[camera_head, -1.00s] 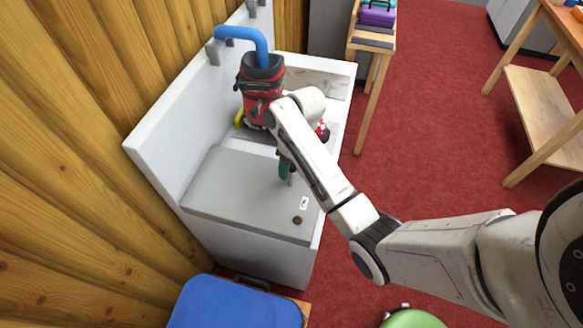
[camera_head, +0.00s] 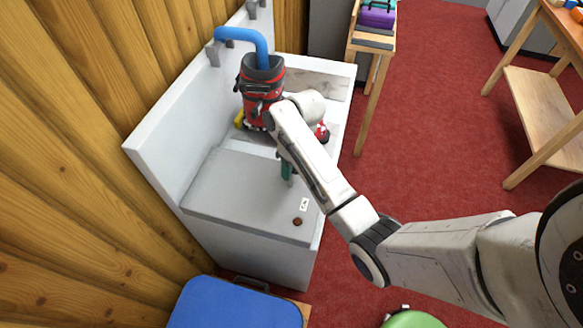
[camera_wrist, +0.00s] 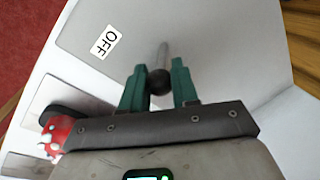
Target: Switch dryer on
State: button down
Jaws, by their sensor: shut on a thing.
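The dryer is a white unit with a grey flat top (camera_head: 235,195) against the wooden wall. A small white plate (camera_head: 304,204) lies on it; in the wrist view this label (camera_wrist: 106,42) reads OFF. A lever with a dark round knob (camera_wrist: 159,82) and a thin grey rod stands up from the grey surface. My gripper (camera_head: 287,173), with teal fingers, is shut on the knob, one finger on each side. In the head view my arm and fingers mostly hide the lever.
A red and black bag-like object (camera_head: 262,95) stands behind my gripper, under a blue pipe (camera_head: 242,36). A red and white item (camera_head: 321,132) sits beside my wrist. A blue-topped piece (camera_head: 235,303) is in front. Red carpet on the right is open.

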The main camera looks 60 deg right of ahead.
dwell(0.3)
jog(key=shift+s+a+r+h+p, duration=0.15)
jog(key=shift+a+r+h+p, duration=0.1)
jog(key=shift+a+h+p, duration=0.45)
jog(key=shift+s+a+t+h+p, duration=0.25)
jog(key=shift+a+t+h+p, duration=0.2)
jog(key=shift+h+p, duration=0.5)
jog(key=h, duration=0.1)
jog(key=a+t+h, duration=0.1)
jog(key=h, duration=0.1)
jog(key=shift+s+a+f+t+b, duration=0.2)
jog(key=shift+s+a+t+b, duration=0.1)
jog(key=shift+b, duration=0.1)
jog(key=shift+a+h+b, duration=0.25)
jog(key=shift+h+b, duration=0.05)
jog(key=shift+h, duration=0.45)
jog(key=shift+n+t, duration=0.25)
jog(key=shift+n, duration=0.05)
jog(key=c, duration=0.9)
grip_release()
jog(key=shift+s, duration=0.1)
